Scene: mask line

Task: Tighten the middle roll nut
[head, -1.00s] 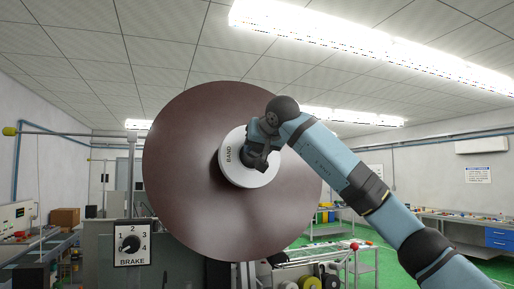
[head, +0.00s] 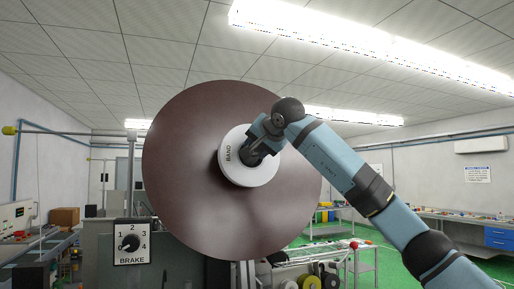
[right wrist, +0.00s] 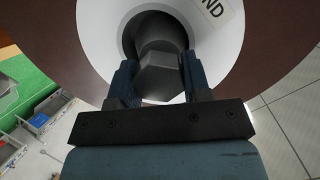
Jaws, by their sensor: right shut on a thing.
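The roll is a large dark maroon disc (head: 185,190) with a white core (head: 236,175) labelled BAND. It stands upright facing me in the head view. The nut (right wrist: 160,78) is a dark grey hexagonal piece at the core's centre, seen close in the right wrist view. My right gripper (head: 254,154) reaches the core from the right. In the right wrist view its two fingers (right wrist: 158,82) stand on either side of the nut and are shut on it. In the head view the gripper largely hides the nut. My left gripper is not in view.
A BRAKE dial (head: 131,243) with a numbered face sits on a grey panel at the lower left. A cart (head: 325,255) with several rolls is below right of the disc. A workbench (head: 470,222) stands along the right wall. Green floor shows between them.

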